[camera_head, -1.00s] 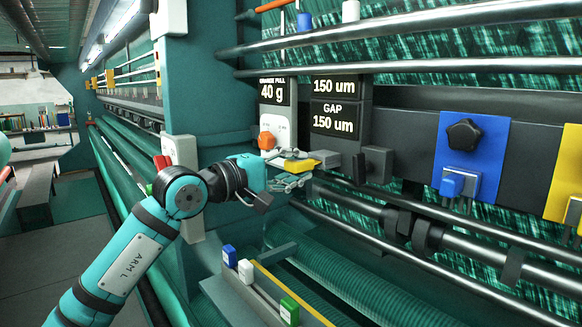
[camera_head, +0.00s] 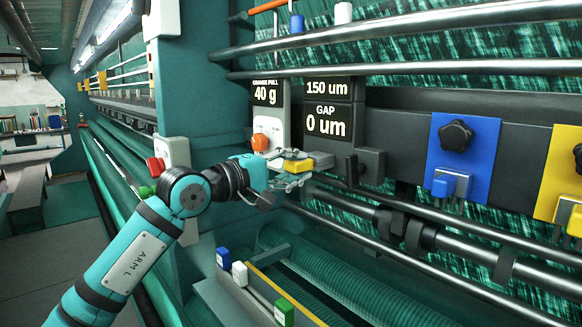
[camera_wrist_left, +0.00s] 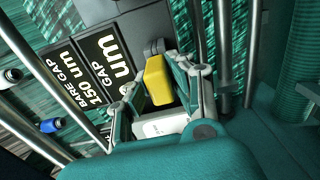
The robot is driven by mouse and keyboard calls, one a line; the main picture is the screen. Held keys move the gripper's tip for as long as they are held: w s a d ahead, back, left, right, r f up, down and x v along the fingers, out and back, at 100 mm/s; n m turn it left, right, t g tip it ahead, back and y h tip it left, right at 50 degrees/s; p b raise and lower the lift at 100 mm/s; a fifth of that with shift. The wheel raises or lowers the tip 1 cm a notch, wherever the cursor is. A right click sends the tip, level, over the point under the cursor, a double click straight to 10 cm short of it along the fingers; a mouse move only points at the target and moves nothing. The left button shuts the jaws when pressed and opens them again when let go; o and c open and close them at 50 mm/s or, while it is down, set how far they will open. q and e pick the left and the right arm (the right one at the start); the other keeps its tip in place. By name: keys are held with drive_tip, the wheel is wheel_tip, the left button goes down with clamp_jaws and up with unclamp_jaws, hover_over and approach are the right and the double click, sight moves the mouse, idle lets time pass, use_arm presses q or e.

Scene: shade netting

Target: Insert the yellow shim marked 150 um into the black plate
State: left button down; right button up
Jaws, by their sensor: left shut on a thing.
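My left gripper (camera_head: 296,172) is shut on the yellow shim (camera_head: 298,164) in the head view. In the left wrist view, the yellow shim (camera_wrist_left: 158,82) shows as a yellow block between the two fingers, with a white block near the palm. The far end of the shim is against or very close to a dark grey block (camera_head: 371,164) on the black plate (camera_head: 400,138). I cannot see how deep the shim's thin part sits. The mark on the shim is not readable. My right gripper is not in view.
A display (camera_head: 327,121) reads GAP 0 um, with 150 um above it. A pull display (camera_head: 265,95) reads 40 g over an orange knob (camera_head: 260,143). A blue plate (camera_head: 461,150) and a yellow plate (camera_head: 558,185) are to the right. Metal rods cross above and below.

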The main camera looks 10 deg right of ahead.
use_arm(q)
drive_tip(key=shift+w+d, duration=0.1)
drive_tip(key=c, duration=1.1)
unclamp_jaws()
drive_tip(key=v, duration=1.2)
